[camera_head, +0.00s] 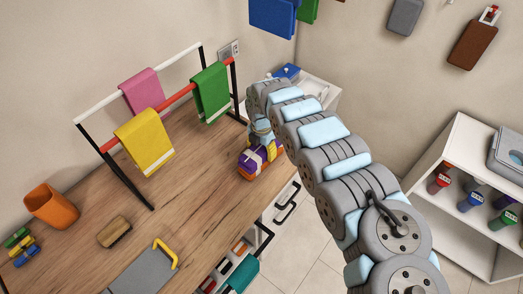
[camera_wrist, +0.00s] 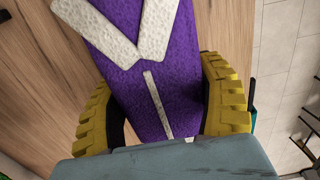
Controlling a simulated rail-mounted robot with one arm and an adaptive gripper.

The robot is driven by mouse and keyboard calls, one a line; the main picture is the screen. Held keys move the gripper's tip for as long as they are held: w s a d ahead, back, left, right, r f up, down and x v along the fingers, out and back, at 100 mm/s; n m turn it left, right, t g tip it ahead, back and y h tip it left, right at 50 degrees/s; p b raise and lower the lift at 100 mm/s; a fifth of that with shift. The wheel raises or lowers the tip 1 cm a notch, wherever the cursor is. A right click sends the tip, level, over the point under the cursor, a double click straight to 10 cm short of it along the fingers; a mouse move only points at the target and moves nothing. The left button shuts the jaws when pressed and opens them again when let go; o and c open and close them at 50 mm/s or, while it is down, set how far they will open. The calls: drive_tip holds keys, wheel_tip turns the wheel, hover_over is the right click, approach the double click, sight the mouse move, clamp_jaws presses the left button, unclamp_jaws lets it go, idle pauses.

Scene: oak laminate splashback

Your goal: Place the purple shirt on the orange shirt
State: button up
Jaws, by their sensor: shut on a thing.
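The purple shirt (camera_head: 247,160) is folded, with white stripes, near the right edge of the wooden counter. In the wrist view the purple shirt (camera_wrist: 150,65) fills the space between the two ridged yellow fingers. My gripper (camera_head: 265,146) reaches down over it and is shut on it; the gripper also shows in the wrist view (camera_wrist: 162,112). An orange layer, seemingly the orange shirt (camera_head: 255,176), shows just under the purple one in the head view. The gripper and purple shirt hide most of it, and I cannot tell whether the two touch.
A rack stands on the counter (camera_head: 190,195) with pink (camera_head: 142,90), yellow (camera_head: 145,138) and green (camera_head: 211,92) towels. An orange cup (camera_head: 52,205) and a brush (camera_head: 114,231) are at the left. A white shelf (camera_head: 455,215) with bottles stands at right. The counter's middle is clear.

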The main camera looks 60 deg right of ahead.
drive_tip(key=shift+f, duration=0.1)
drive_tip(key=o, duration=1.3)
drive_tip(key=shift+c, duration=0.2)
wheel_tip(320, 180, up, 11)
drive_tip(key=shift+d+r, duration=0.1)
drive_tip(key=shift+r, duration=0.55)
